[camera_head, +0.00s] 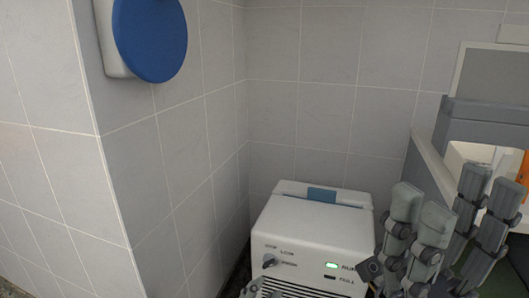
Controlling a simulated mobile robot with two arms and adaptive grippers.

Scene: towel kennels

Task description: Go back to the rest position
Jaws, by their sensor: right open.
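My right gripper (455,208) is at the lower right, with its grey-green finger pads pointing up and spread apart. Nothing shows between the pads. It stands in front of the right side of a white machine; I cannot tell whether it touches it. A small grey tip at the bottom edge, by the machine's lower left, looks like part of my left gripper (251,289). The rest of it is cut off, so its jaws are hidden.
The white machine (312,228) has a knob, a lit green RUN lamp and a FULL label. A blue round disc (150,38) on a white mount is on the left wall. A tiled wall corner juts out at left. A grey unit and an orange object (523,168) are at right.

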